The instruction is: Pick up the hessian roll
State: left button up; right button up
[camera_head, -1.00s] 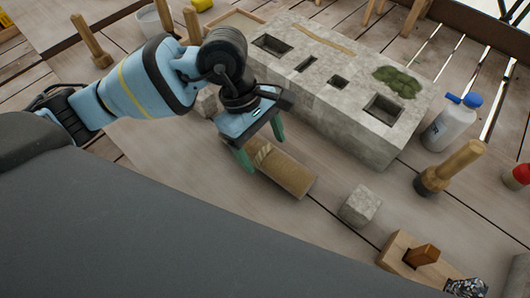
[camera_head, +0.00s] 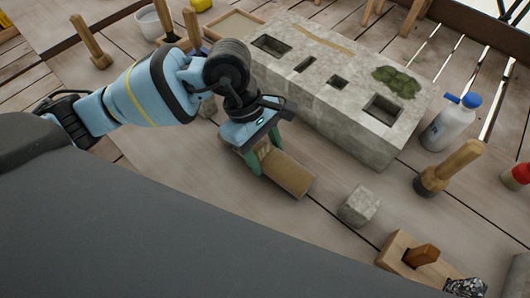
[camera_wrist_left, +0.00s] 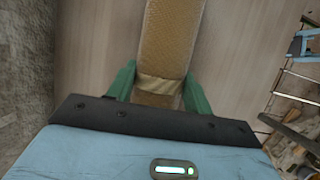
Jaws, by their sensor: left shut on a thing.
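The hessian roll (camera_head: 288,177) is a tan, woven cylinder lying on the plank floor in front of the stone block. In the left wrist view the roll (camera_wrist_left: 170,45) runs away from the gripper, with a paler band around it near the fingers. My left gripper (camera_head: 258,158) has its green fingers on both sides of the roll's near end; the same gripper (camera_wrist_left: 158,98) shows in the wrist view, shut on the roll at the band. Whether the roll is clear of the boards cannot be told. My right gripper is not in view.
A long stone block (camera_head: 345,120) with several square recesses stands just behind the roll. A small stone cube (camera_head: 359,206) lies to the right. Bare boards lie between.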

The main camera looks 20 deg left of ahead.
aim_at(265, 152)
pick_arm(q)
notch_tip(265, 152, up, 10)
jog(key=shift+r, duration=0.1)
dwell(0.4)
jog(key=shift+s, duration=0.1)
